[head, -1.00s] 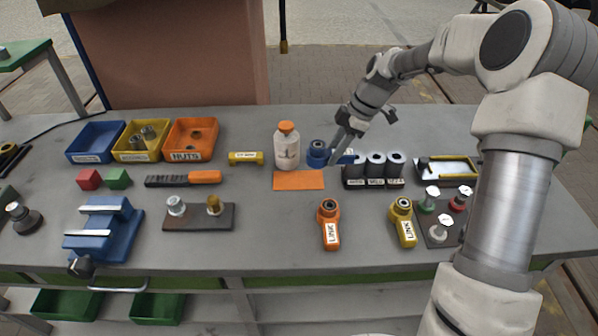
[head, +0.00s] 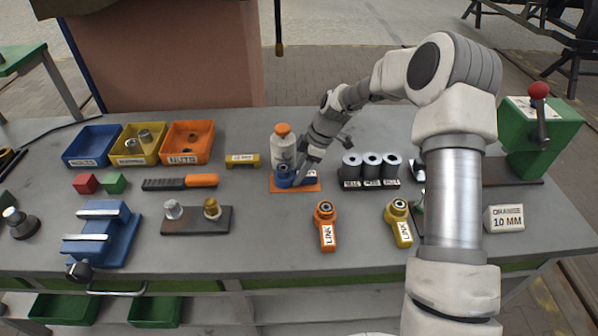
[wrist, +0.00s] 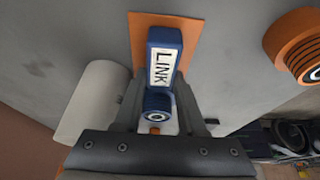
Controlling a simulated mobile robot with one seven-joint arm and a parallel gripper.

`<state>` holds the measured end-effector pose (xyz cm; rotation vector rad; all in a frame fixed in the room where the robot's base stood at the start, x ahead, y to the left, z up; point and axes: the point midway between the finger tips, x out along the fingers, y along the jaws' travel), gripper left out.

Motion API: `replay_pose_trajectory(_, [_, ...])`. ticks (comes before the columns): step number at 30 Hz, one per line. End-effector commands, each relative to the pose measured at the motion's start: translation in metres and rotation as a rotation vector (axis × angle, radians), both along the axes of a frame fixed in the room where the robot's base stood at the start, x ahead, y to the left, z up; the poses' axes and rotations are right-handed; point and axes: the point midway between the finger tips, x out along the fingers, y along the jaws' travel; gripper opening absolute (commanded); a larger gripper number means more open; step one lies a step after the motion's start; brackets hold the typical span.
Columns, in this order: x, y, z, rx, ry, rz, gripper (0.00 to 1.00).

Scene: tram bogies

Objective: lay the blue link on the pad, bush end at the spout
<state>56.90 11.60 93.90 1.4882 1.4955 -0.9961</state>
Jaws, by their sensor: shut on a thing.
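My gripper (head: 299,174) is shut on the blue link (head: 284,178), at the orange pad (head: 281,188). In the wrist view the fingers (wrist: 160,88) close on both sides of the link (wrist: 165,52), near its round bush end. The label "LINK" faces the camera, and the link's body lies over the pad (wrist: 140,30). In the head view the bush end points left, just in front of the white bottle (head: 281,150) with an orange cap. I cannot tell whether the link touches the pad. No separate spout can be made out.
An orange link (head: 326,238) and a yellow link (head: 402,232) lie in front to the right. Several dark cylinders (head: 371,167) stand right of the pad. Bare bench shows in front of the pad.

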Motion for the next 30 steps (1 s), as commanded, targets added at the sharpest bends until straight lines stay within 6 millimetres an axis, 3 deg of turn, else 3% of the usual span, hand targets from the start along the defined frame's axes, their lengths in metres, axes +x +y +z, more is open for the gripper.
replay_pose_trajectory(7, [0.001,0.0,-0.003,0.001,-0.002,0.0,0.0])
replay_pose_trajectory(8, [0.0,0.0,-0.004,0.0,0.0,0.0,0.41])
replay_pose_trajectory(13, [0.0,0.0,-0.002,0.0,0.0,0.0,0.7])
replay_pose_trajectory(23, [0.0,0.0,0.0,0.0,0.0,0.0,0.7])
replay_pose_trajectory(26, [0.001,-0.003,0.007,0.0,-0.004,-0.002,0.7])
replay_pose_trajectory(30, [0.001,-0.014,0.032,-0.001,-0.004,-0.003,0.7])
